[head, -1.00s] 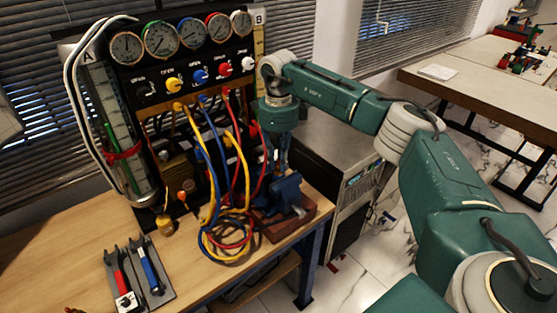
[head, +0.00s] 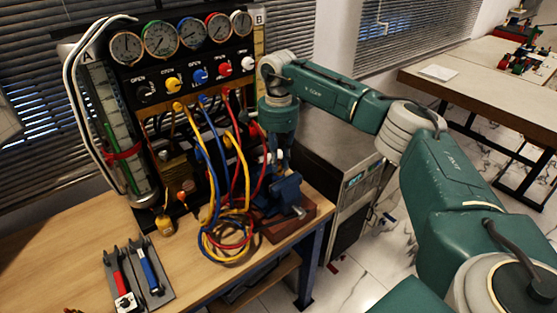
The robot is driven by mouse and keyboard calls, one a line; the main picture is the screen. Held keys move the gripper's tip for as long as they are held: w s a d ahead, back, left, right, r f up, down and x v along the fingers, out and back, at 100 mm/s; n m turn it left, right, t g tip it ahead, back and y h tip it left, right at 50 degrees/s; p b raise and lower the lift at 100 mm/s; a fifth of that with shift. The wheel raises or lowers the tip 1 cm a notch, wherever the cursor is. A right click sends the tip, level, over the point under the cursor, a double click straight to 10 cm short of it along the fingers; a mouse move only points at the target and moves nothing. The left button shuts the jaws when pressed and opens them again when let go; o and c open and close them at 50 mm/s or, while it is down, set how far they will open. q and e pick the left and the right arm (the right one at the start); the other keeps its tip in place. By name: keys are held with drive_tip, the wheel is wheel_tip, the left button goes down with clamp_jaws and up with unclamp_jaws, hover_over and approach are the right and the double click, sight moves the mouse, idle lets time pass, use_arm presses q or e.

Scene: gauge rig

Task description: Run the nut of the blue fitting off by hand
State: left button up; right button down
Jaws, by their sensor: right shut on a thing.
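My right gripper (head: 281,160) points down just above the blue vise (head: 285,191) at the bench's right end. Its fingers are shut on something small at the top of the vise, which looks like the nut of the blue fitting. The nut and fitting are too small and too covered by the fingers and vise to make out. A blue hose (head: 212,165) hangs from the panel to the left of the gripper. My left gripper is not in view.
The gauge panel (head: 190,83) stands behind, with coloured knobs and gauges. Coiled yellow, blue and red hoses (head: 226,239) lie left of the vise. A grey tool holder (head: 163,291) with red-handled and blue-handled wrenches lies front left. The bench (head: 70,262) is clear at left.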

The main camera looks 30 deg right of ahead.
drive_tip(key=shift+r+n, duration=0.1)
drive_tip(key=shift+n, duration=0.4)
drive_tip(key=c, duration=1.6)
unclamp_jaws()
drive_tip(key=shift+c, duration=0.2)
wheel_tip(320, 180, up, 12)
